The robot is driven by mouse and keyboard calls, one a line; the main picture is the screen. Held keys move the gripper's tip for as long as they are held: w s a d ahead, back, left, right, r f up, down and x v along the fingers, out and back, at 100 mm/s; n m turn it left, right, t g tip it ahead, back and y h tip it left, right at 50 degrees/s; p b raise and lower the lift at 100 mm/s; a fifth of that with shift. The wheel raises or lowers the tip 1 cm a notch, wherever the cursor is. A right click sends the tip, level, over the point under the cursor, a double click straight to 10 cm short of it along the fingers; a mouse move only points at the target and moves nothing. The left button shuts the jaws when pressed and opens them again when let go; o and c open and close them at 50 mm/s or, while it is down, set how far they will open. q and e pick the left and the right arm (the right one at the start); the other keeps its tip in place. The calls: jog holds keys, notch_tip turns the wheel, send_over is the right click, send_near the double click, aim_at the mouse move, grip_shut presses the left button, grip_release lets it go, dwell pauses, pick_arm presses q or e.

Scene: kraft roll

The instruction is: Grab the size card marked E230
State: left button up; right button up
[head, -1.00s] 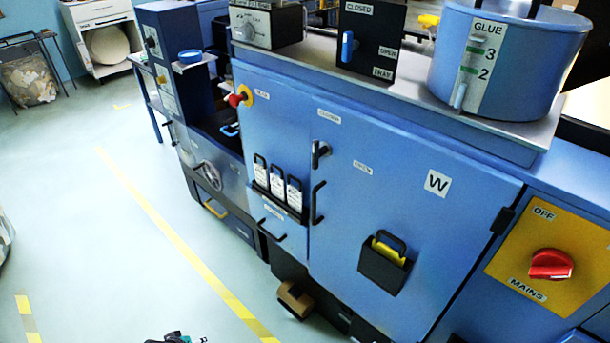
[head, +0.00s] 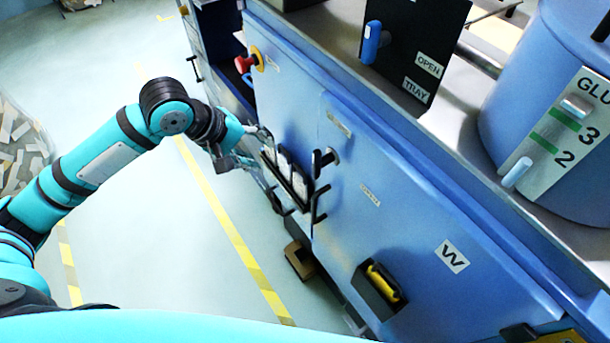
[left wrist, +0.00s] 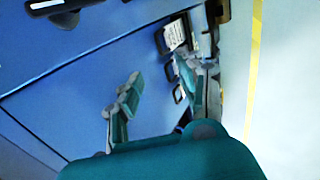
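A dark rack (head: 297,202) on the blue cabinet front holds white size cards with dark loop handles, such as this card (head: 284,164). Their print is too small to read, so I cannot tell which one is E230. My left gripper (head: 258,149) is at the rack's left end, beside the cards, and partly hides that end. In the left wrist view its two teal fingers stand apart with blue panel between them. One white card (left wrist: 175,34) shows there beyond the right-hand finger, its print blurred. My right gripper is not in view.
A black door handle (head: 322,160) juts out right of the rack, with another handle below it. A red knob (head: 243,64) sticks out at the upper left. A black pocket (head: 376,290) with a yellow item hangs lower right.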

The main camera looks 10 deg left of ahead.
pick_arm(q)
jog(key=x, duration=0.4)
jog(key=p, duration=0.2)
send_near(300, 171)
jog(key=x, duration=0.8)
jog(key=shift+w+d+f, duration=0.1)
jog(key=shift+w+f, duration=0.05)
jog(key=shift+f, duration=0.15)
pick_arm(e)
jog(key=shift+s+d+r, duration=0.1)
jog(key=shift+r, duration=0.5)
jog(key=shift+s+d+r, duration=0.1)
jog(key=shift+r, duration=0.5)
pick_arm(q)
grip_shut()
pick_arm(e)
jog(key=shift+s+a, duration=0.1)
